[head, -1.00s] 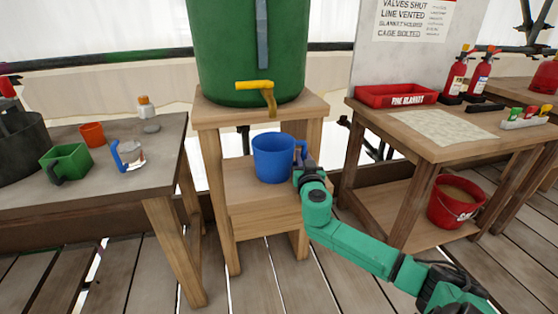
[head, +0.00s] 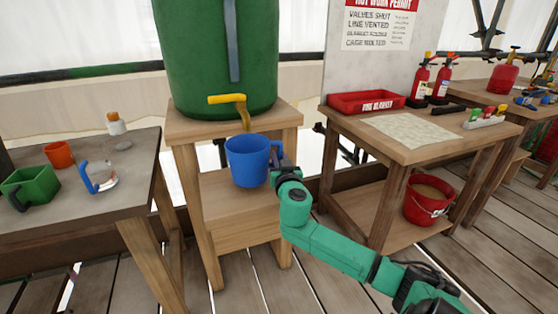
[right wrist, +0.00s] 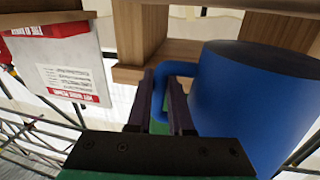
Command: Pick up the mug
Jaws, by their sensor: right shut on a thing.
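The blue mug (head: 246,162) hangs upright in front of the wooden stand, just below the spout of the yellow tap (head: 229,99). My right gripper (head: 277,160) is at the mug's right side, shut on its handle. In the right wrist view, the two dark fingers (right wrist: 162,88) close around the blue handle, and the mug body (right wrist: 258,100) fills the right side. The inside of the mug is hard to make out. My left gripper is not in view.
The green barrel (head: 219,55) stands on the wooden stand (head: 183,131). The left table (head: 120,185) holds a green box-shaped cup (head: 30,184), an orange cup (head: 58,154) and a pale mug with a blue handle (head: 102,177). The right table (head: 425,152) has a red bucket (head: 428,203) below.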

